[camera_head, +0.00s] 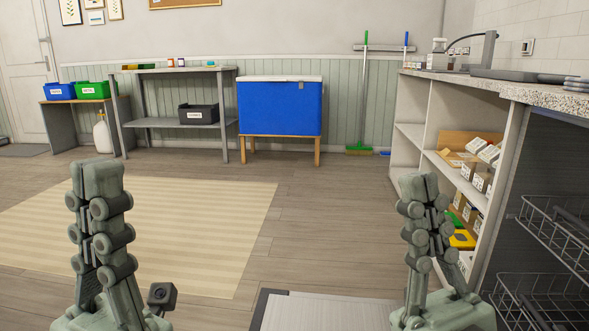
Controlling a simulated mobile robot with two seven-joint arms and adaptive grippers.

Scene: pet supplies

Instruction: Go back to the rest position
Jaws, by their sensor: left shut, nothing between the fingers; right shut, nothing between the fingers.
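My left gripper (98,178) stands upright at the lower left with its fingers pointing up. Its fingertips are together and nothing shows between them. My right gripper (419,186) stands upright at the lower right, also with its fingertips together and empty. Both grippers are in open air in front of the floor, apart from any furniture.
A shelf unit (410,106) with a speckled counter (548,97) and wire racks (553,235) stands close on the right. A blue cooler (279,107), grey table (164,72) and brooms (364,100) are along the far wall. The striped rug (190,225) and floor (325,215) are clear.

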